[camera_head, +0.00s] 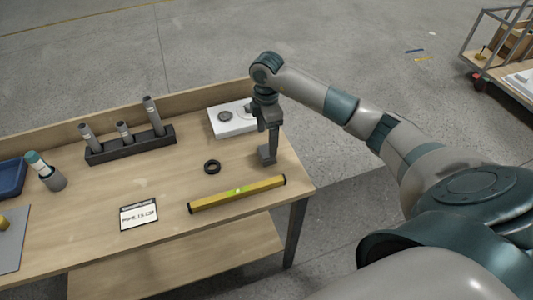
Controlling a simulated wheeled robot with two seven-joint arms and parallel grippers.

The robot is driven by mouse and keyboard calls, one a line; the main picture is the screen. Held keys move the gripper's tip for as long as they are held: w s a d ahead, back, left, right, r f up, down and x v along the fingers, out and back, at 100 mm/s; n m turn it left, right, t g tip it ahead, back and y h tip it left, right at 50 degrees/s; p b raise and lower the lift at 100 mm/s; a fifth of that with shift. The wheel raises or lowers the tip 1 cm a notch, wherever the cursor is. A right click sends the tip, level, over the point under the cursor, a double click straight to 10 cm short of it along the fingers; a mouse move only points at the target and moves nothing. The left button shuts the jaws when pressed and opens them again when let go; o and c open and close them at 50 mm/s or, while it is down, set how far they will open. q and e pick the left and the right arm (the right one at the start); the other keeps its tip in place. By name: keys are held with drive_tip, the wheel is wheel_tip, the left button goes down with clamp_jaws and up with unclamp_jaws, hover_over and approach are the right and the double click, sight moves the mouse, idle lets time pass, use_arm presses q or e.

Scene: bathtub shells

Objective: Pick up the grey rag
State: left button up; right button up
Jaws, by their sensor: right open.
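My right gripper (268,153) points down over the right end of the wooden table, with its tips low near the tabletop. It is seen side-on, and I see nothing clearly held in it. No plainly crumpled grey rag shows. A flat grey sheet (12,252) lies at the table's left edge, cut off by the picture, with a yellow object (3,222) on it. I cannot tell whether this sheet is the rag or a mat. My left gripper is out of view.
On the table (100,262) are a yellow spirit level (237,194), a black ring (212,167), a label card (139,214), a white block (228,121), a dark rack (130,147) with cylinders, a teal-capped bottle (46,172) and a blue tray (11,178). A raised board edges the back.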

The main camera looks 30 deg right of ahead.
sight(267, 151)
drive_tip(key=shift+s+f+p, duration=0.1)
drive_tip(key=shift+f+p, duration=0.4)
drive_tip(key=shift+p, duration=0.15)
wheel_tip(267, 151, down, 3)
drive_tip(key=shift+a+f+p, duration=0.1)
drive_tip(key=shift+a+p, duration=0.05)
drive_tip(key=shift+p, duration=0.6)
drive_tip(key=shift+f, duration=0.5)
drive_tip(key=c, duration=1.1)
